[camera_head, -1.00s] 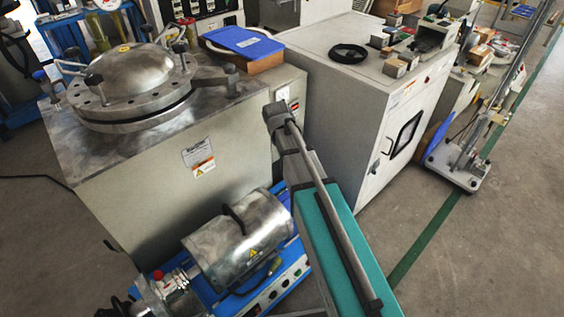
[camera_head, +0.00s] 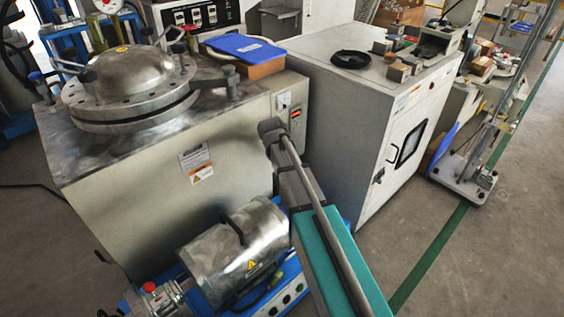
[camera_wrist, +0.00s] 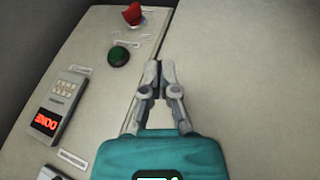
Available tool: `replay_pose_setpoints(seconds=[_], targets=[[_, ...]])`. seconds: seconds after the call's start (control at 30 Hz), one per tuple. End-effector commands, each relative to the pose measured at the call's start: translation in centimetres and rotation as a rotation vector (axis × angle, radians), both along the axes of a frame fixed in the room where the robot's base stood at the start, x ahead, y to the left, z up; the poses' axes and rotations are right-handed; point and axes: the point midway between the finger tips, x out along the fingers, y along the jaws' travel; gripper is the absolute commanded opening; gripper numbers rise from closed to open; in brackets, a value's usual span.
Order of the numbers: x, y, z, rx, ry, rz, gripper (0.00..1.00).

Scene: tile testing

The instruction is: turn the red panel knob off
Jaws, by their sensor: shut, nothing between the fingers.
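The red panel knob (camera_wrist: 134,14) shows in the wrist view at the top, on a light panel with small labels around it. My gripper (camera_wrist: 160,66) is shut and empty. Its fingertips are over the panel, below and to the right of the knob and apart from it in the picture. In the head view my arm reaches to the beige machine's front corner, and the fingers and the knob are hidden there.
A green button (camera_wrist: 118,56) sits on the panel beside the fingertips. A keypad with a lit red display (camera_wrist: 46,122) is at the left. In the head view a white cabinet (camera_head: 345,130) stands right of the beige machine (camera_head: 130,205).

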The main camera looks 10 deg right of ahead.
Motion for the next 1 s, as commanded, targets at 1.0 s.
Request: replay_pose_setpoints(seconds=[1.0], targets=[[3.1,-0.8,-6.2,0.000,0.000,-0.001,0.00]])
